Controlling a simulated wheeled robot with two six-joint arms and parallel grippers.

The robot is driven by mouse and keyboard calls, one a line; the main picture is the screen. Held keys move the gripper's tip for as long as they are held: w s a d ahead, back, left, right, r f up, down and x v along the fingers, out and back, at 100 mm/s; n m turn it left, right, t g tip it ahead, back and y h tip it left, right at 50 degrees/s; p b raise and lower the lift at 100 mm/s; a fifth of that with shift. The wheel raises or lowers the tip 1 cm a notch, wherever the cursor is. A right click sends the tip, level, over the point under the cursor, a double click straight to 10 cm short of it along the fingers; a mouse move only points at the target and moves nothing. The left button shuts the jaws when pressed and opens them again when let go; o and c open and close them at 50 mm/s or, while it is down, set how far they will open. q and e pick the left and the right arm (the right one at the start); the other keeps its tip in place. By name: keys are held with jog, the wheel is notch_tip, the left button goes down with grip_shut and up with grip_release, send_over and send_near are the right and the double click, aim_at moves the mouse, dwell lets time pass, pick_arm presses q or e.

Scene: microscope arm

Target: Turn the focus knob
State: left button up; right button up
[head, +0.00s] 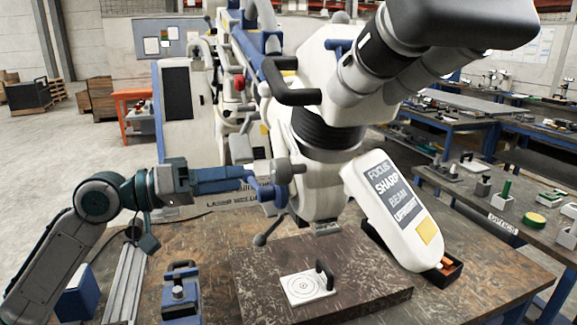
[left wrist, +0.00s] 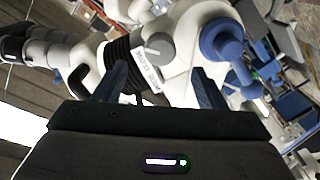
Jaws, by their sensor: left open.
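The white microscope head (head: 310,165) hangs over the bench. A grey knob (head: 290,170) and a blue knob (head: 280,193) stick out from its left side; I cannot tell from a label which is the focus knob. My left gripper (head: 252,180) is open and empty, pointing right, with its blue fingers close to the knobs. In the left wrist view, the grey knob (left wrist: 155,46) lies beyond the gap between the fingertips, and the blue knob (left wrist: 222,40) is beyond the right finger. Contact cannot be made out. A panel (head: 392,205) reads "FOCUS SHARP". My right gripper is out of view.
A dark block (head: 375,285) on the bench carries a white target plate (head: 307,288) with a small black handle. A blue clamp (head: 180,285) stands to its left, near my arm. A thin lever (head: 270,230) hangs below the knobs. A black tray (head: 375,238) sits at right.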

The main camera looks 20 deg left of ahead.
aim_at(272, 173)
pick_arm(q)
jog(key=p+x, duration=0.1)
jog(key=x, duration=0.2)
jog(key=shift+w+p, duration=0.1)
jog(key=shift+p, duration=0.2)
jog(key=shift+w+d, duration=0.2)
jog(key=shift+w, duration=0.05)
jog(key=shift+w+d+r+p, duration=0.1)
jog(key=shift+d+r+p, duration=0.1)
jog(key=shift+d+p, duration=0.4)
jog(key=shift+w+d, duration=0.2)
jog(key=shift+d, duration=0.2)
jog(key=p+x, duration=0.1)
jog(key=x, duration=0.1)
jog(key=shift+w+d+f, duration=0.15)
jog(key=shift+w+d, duration=0.05)
jog(key=shift+w, duration=0.2)
jog(key=shift+p+x, duration=0.35)
jog(key=shift+x, duration=0.45)
jog(key=shift+d+f, duration=0.1)
jog(key=shift+d, duration=0.1)
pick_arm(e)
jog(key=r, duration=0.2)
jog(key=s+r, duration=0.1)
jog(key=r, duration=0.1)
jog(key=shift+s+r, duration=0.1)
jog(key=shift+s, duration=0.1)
pick_arm(q)
jog(key=shift+c, duration=0.5)
